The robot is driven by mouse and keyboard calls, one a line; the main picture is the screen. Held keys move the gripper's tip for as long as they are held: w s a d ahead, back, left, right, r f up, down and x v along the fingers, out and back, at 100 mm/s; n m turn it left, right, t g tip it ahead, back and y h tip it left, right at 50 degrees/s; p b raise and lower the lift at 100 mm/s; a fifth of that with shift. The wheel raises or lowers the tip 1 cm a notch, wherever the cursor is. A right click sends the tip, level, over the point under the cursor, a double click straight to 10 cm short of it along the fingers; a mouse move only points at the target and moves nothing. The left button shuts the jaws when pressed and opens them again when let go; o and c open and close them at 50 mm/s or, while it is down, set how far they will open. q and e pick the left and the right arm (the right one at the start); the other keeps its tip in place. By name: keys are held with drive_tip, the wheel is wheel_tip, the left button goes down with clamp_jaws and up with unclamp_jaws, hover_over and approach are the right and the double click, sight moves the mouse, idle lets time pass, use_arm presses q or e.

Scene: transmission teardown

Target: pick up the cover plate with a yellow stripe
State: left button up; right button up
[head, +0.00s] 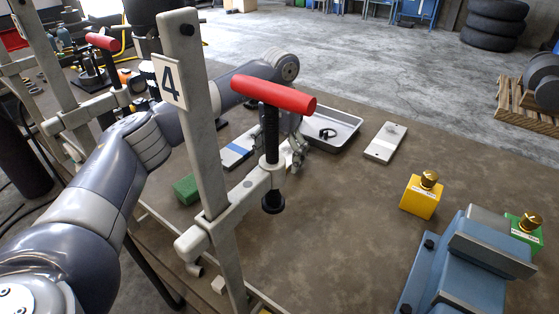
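I cannot make out a yellow stripe on any plate. A pale grey flat plate (384,148) with a small knob lies on the brown mat, right of the tray. A blue and white flat piece (236,153) lies left of my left gripper, partly hidden by the clamp. My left gripper (294,160) points down over the mat near the tray's left corner. It is mostly hidden behind the red-handled clamp, so I cannot tell whether it holds anything. My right gripper is not in view.
A grey tray (350,121) holds a small black part (326,133). A clamp post marked 4 (205,150) with a red handle (273,94) stands in front. A yellow block (421,198), a green block (526,236) and a blue fixture (470,265) stand right. The mat's middle is clear.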

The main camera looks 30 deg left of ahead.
use_arm(q)
drive_tip(key=shift+c, duration=0.3)
drive_tip(key=c, duration=1.3)
drive_tip(key=shift+r, duration=0.1)
drive_tip(key=shift+c, duration=1.4)
